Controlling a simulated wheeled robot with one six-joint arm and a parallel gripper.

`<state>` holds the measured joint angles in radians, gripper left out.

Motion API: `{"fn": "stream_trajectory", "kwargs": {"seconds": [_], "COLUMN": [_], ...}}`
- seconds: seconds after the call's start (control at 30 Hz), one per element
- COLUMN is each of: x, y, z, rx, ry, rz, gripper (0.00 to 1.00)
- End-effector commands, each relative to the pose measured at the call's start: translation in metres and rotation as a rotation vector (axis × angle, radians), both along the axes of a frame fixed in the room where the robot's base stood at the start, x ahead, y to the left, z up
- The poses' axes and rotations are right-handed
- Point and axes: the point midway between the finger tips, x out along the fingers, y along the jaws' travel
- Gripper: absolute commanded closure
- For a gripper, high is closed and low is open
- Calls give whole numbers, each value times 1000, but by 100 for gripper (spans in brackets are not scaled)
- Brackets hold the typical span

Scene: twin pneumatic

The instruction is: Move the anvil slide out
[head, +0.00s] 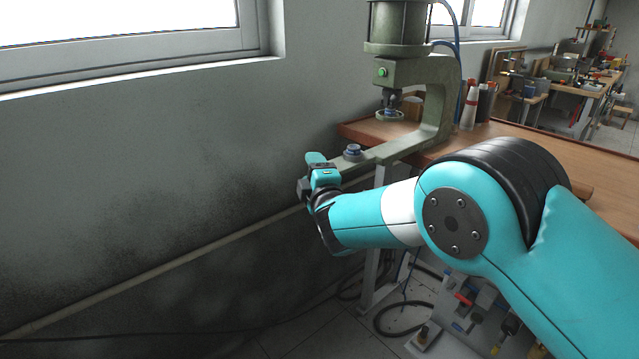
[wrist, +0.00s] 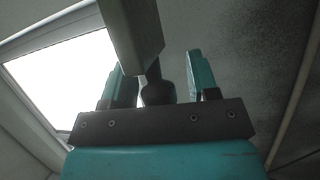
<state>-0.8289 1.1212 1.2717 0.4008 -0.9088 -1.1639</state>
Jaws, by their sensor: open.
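A grey-green press (head: 440,100) with a C-shaped frame stands at the edge of the wooden bench. A flat grey-green bar, which looks like the anvil slide (head: 380,152), runs out from its foot to the left and carries a blue-topped round fitting (head: 352,150). My gripper (head: 318,166) is at the left end of this bar, with its fingers apart. In the wrist view, a bar end (wrist: 136,35) hangs over my open fingers (wrist: 162,75). A dark rounded knob (wrist: 157,90) shows between them. Whether the fingers touch it, I cannot tell.
The wooden bench (head: 540,150) lies to the right, behind my arm. A grey wall (head: 150,160) with a slanting pipe (head: 150,278) fills the left. Bottles (head: 470,105) stand beside the press. Cables and small items lie below the bench.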

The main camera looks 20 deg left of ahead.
Motion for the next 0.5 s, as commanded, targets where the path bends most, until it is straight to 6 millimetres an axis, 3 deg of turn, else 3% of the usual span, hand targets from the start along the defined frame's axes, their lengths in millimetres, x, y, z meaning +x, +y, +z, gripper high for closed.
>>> {"fn": "stream_trajectory", "kwargs": {"seconds": [0.17,0.5], "x": [-15,-79], "y": [-10,-50], "z": [-3,-17], "rx": [-1,-6], "ry": [0,0], "rz": [-1,3], "gripper": [46,46]}}
